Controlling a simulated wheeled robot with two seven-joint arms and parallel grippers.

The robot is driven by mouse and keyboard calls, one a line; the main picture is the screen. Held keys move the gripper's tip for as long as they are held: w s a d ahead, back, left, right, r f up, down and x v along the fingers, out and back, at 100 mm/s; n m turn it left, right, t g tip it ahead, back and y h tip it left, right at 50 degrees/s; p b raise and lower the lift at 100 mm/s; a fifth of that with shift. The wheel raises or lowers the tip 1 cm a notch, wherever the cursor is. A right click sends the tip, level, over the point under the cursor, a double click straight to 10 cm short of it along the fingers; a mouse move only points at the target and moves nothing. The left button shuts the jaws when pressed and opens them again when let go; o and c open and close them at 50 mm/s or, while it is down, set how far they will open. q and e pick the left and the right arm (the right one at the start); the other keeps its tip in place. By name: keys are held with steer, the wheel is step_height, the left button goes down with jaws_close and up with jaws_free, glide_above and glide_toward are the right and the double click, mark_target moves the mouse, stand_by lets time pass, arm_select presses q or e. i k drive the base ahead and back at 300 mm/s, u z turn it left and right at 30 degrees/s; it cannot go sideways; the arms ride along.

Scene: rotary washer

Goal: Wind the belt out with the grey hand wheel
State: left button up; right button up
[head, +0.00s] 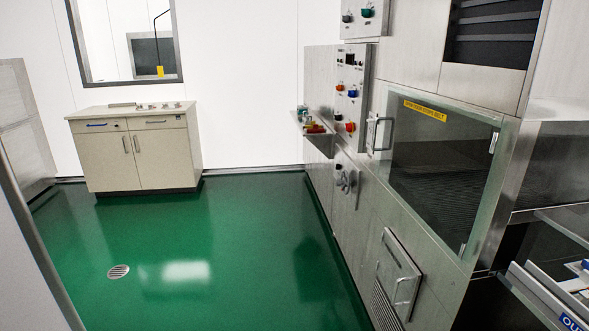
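The grey hand wheel (347,181) is mounted low on the steel front of the washer, on a small plate below a little shelf. The belt (428,168) seems to be the dark ribbed surface behind the glass door, which looks closed and has a yellow label (425,110) along its top. How far out the belt is I cannot tell. Neither of my grippers is in the head view.
Control panels (351,85) with coloured knobs sit above the wheel. A small shelf (320,143) juts out beside them. A handled hatch (397,276) is lower down. A cabinet (136,146) stands at the back left. The green floor (230,250) is clear.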

mark_target(344, 182)
steer(key=i, duration=3.6)
steer(key=z, duration=2.1)
